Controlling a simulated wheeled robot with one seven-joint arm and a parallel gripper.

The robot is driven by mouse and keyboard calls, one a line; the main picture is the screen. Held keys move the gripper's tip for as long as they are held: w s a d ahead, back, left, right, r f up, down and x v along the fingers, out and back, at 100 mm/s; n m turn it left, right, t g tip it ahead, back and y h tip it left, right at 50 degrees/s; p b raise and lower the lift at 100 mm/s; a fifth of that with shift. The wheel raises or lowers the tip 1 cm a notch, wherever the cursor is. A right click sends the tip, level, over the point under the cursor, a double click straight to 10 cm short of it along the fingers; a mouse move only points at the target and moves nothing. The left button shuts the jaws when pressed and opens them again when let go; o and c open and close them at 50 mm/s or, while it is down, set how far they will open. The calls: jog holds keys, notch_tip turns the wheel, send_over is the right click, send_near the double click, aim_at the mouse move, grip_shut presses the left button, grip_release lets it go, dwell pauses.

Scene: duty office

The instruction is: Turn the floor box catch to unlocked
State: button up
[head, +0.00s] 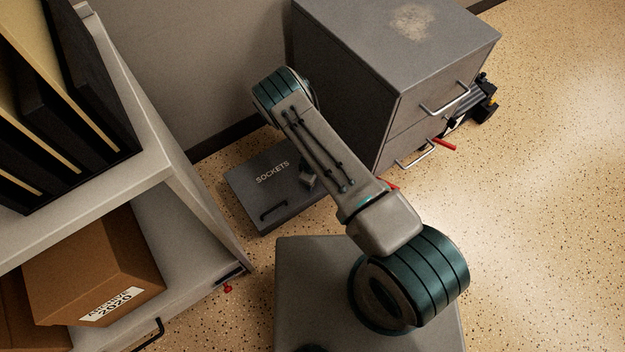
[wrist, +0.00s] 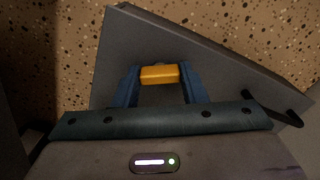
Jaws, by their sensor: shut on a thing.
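The floor box (head: 243,186) is a flat grey box on the floor, with SOCKETS on its lid and a dark handle near its front left. Its grey lid (wrist: 225,66) fills the middle of the wrist view, with the dark handle (wrist: 275,110) at the right. The catch (wrist: 159,75) is a small orange-yellow bar, lying crosswise in that view. My gripper (wrist: 160,82) has its blue fingers shut on the catch, one at each end. In the head view my arm hides the catch and most of the gripper. I cannot read any lock marking.
A grey drawer cabinet (head: 390,50) stands close behind and right of the box. A shelf unit (head: 205,215) with binders and a cardboard box (head: 100,265) stands at the left. The wall is behind. Speckled floor (head: 540,200) is clear at the right.

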jog(key=n, duration=1.2)
jog(key=shift+p, duration=0.3)
jog(key=shift+n, duration=0.3)
jog(key=o, duration=1)
jog(key=shift+r, duration=0.1)
notch_tip(320, 180, up, 14)
jog(key=p, duration=0.5)
jog(key=shift+f, duration=0.2)
